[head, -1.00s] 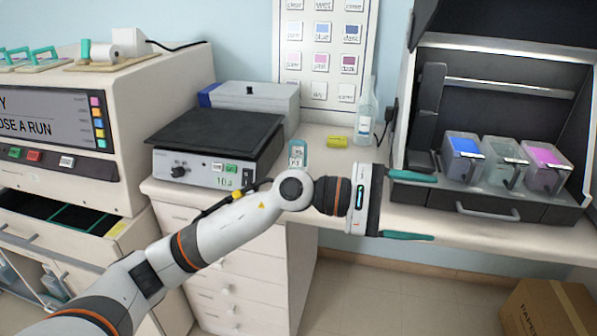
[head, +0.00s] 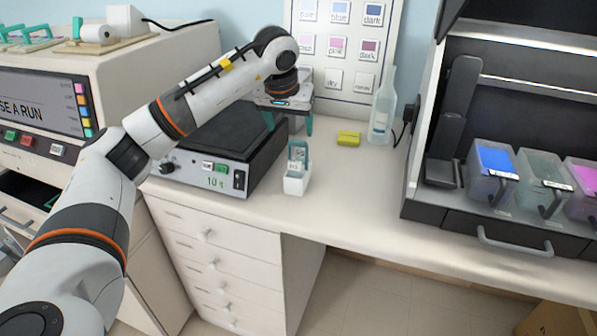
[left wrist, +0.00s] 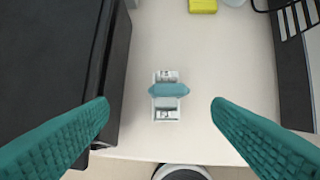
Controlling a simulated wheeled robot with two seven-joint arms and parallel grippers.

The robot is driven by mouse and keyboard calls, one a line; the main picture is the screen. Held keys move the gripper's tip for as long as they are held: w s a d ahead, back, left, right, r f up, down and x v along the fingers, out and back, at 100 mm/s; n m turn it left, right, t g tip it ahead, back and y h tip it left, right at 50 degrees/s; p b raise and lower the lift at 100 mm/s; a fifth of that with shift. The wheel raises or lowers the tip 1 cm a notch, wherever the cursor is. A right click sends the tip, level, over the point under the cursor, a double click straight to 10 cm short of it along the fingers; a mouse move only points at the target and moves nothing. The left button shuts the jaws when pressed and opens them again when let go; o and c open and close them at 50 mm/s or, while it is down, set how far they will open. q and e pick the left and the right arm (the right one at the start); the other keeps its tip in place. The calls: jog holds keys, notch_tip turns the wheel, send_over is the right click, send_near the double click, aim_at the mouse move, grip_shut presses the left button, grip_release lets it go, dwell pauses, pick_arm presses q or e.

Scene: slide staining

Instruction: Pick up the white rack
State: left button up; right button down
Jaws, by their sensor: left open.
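The white rack (head: 296,185) is a small white holder with a teal handle on top. It stands upright on the counter, just right of the black-topped heater. In the left wrist view the rack (left wrist: 167,112) is seen from above, its teal handle lying crosswise, centred between the fingers. My left gripper (head: 289,123) points down with its teal fingers apart and empty. It is above and behind the rack, not touching it. My right gripper is not in view.
The black-topped heater (head: 222,138) stands close left of the rack. A yellow block (head: 348,138) and a clear bottle (head: 382,112) are behind, to the right. A dark cabinet with staining jars (head: 493,170) stands at right. Counter right of the rack is clear.

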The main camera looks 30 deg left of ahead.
aim_at(298, 140)
pick_arm(q)
jog(key=shift+w+f, duration=0.35)
jog(key=shift+f, duration=0.25)
jog(key=shift+w+f, duration=0.25)
jog(key=shift+f, duration=0.05)
jog(key=shift+p+x, duration=0.35)
jog(key=shift+x, duration=0.45)
jog(key=x, duration=0.3)
jog(key=shift+w+d+f, duration=0.15)
jog(key=shift+w+d, duration=0.05)
jog(key=shift+d, duration=0.1)
jog(key=shift+w+f, duration=0.1)
jog(key=shift+f, duration=0.05)
jog(key=shift+c, duration=1)
jog(key=c, duration=1.1)
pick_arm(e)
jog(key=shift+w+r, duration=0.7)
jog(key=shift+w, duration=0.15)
